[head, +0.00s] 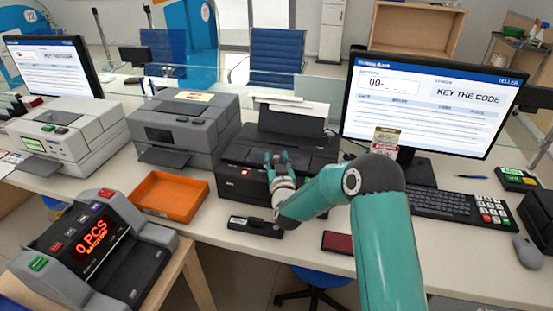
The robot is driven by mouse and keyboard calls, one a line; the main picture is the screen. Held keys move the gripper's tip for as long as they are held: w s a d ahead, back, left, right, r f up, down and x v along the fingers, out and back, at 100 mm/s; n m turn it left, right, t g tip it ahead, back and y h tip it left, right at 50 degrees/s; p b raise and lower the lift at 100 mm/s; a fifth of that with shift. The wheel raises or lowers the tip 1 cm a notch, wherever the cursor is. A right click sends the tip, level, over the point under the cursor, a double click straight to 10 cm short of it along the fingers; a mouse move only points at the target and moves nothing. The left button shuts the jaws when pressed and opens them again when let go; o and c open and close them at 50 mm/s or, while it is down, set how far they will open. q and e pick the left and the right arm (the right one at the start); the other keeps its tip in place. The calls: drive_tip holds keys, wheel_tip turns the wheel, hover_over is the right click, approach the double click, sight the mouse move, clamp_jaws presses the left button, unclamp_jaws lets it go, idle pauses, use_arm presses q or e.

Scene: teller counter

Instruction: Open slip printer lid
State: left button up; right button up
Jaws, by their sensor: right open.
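A black printer (246,183) stands at the middle of the counter with white paper (292,106) at its rear; its dark top looks shut. A grey printer (196,112) with a small screen and a yellow label on top stands to its left, its top also shut. No readable label shows which is the slip printer. My right gripper (277,158) is open and empty, its fingers pointing away from me over the front of the black printer. It hides part of that printer's front; whether it touches cannot be told. My left gripper is out of view.
An orange tray (169,214) and a small black device (255,227) lie in front of the printers. A white machine (70,133) and a note counter (92,245) are at left. A monitor (430,103), keyboard (440,203) and dark red pad (338,243) are at right.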

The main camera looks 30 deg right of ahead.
clamp_jaws()
drive_tip(key=shift+a, duration=0.1)
